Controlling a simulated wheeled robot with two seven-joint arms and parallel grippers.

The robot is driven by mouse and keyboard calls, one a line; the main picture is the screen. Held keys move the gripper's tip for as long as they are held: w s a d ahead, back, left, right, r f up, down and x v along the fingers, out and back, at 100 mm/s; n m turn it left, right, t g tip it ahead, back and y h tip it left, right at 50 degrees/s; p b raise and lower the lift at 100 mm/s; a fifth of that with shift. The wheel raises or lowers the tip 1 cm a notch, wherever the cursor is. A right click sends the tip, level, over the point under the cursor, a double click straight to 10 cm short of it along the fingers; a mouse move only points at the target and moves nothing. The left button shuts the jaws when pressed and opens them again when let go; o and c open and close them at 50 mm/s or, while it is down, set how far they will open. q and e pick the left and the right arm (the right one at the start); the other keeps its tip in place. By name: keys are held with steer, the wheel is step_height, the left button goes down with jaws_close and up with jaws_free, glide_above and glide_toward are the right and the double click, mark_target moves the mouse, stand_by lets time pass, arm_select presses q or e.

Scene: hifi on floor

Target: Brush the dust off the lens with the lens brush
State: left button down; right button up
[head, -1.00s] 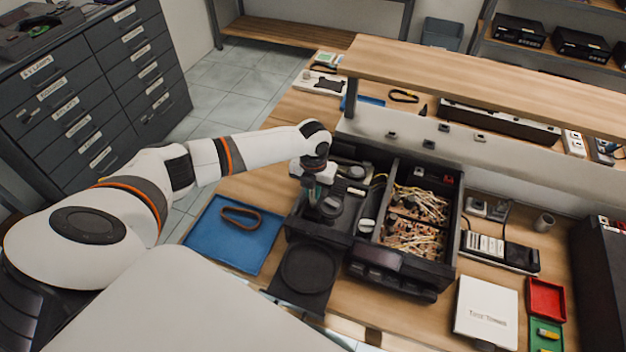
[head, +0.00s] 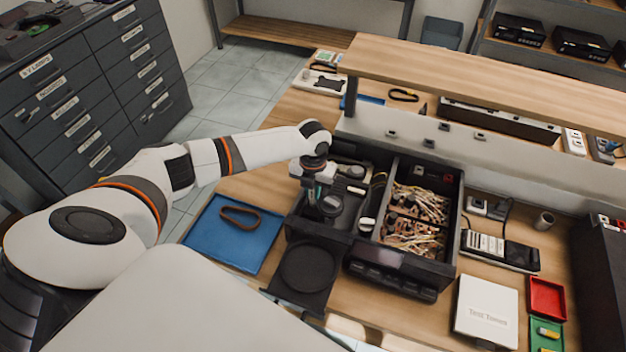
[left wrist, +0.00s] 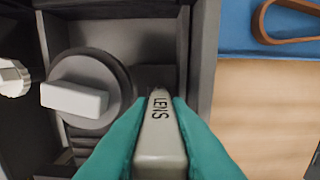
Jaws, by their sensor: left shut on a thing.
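My left gripper (head: 318,196) points down into the left bay of the opened black hi-fi (head: 400,272). In the left wrist view its teal fingers (left wrist: 160,135) are shut on a pale handle marked LENS, the lens brush (left wrist: 160,132). The brush's far end reaches down toward a dark part of the bay, and its bristles cannot be made out. A round grey part with a white bar (left wrist: 75,98) sits just left of the brush. The lens itself cannot be made out. I cannot tell whether the brush touches anything. My right gripper is not in view.
The hi-fi's right bay holds tangled wires and boards (head: 417,222). A black open disc tray (head: 308,268) juts out at the front. A blue mat (head: 205,240) with a brown band (head: 240,217) lies left of the hi-fi. A wooden shelf (head: 480,85) runs above the bench behind.

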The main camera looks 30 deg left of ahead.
arm_select(q)
steer(key=shift+w, duration=0.2)
steer(key=shift+w+a+b, duration=0.1)
steer(key=shift+w+b, duration=0.2)
steer(key=shift+b, duration=0.15)
steer(key=shift+w+a, duration=0.1)
steer(key=shift+w, duration=0.3)
steer(key=shift+s+r, duration=0.1)
steer(key=shift+r, duration=0.15)
stand_by(0.9)
steer(key=shift+f, duration=0.3)
stand_by(1.0)
steer(key=shift+s+r+p, duration=0.1)
steer(key=shift+s+p, duration=0.25)
steer(key=shift+p, duration=0.1)
steer(key=shift+s+p, duration=0.3)
steer(key=shift+s+d, duration=0.25)
steer(key=shift+s, duration=0.05)
steer(key=shift+r+p, duration=0.15)
steer(key=shift+p, duration=0.3)
